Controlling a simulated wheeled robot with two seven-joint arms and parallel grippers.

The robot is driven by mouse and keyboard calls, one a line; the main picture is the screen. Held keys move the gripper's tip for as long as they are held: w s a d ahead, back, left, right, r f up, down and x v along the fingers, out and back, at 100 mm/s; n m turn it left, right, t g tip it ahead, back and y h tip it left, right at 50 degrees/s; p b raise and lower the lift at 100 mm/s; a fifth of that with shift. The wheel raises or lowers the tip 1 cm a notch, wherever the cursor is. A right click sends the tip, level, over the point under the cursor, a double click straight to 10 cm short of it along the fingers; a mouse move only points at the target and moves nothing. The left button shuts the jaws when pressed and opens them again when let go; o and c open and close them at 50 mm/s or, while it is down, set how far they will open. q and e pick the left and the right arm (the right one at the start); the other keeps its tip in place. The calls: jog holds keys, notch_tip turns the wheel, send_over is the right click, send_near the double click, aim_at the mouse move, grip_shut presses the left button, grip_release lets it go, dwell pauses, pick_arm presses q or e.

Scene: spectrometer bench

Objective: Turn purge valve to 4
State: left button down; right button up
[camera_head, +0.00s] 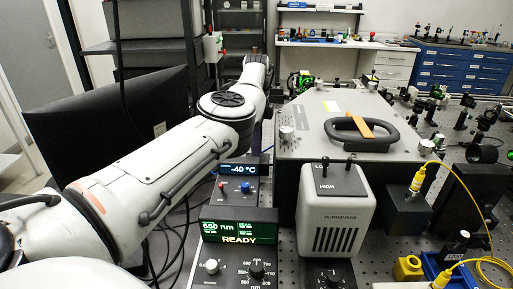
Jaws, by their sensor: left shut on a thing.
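My left arm reaches in from the left, across the monitor, to the far left of the grey instrument housing. Its left gripper (262,72) is at the far end of the arm, small and mostly hidden by my own wrist. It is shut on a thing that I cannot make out. I cannot pick out the purge valve or its numbers with certainty. The arm end is well beyond this knob. My right gripper is out of view.
A black monitor (70,130) stands at the left. A green READY display (238,226), a -40 °C controller (240,170) and a lamp housing (338,215) fill the front. A dark handle (362,134) tops the instrument. Optics and yellow cables (455,170) crowd the right.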

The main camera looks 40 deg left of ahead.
pick_arm(q)
jog(key=m, duration=0.4)
jog(key=shift+m, duration=2.9)
jog(key=c, duration=1.7)
grip_release()
notch_tip(320, 180, up, 10)
jog(key=shift+r, duration=0.2)
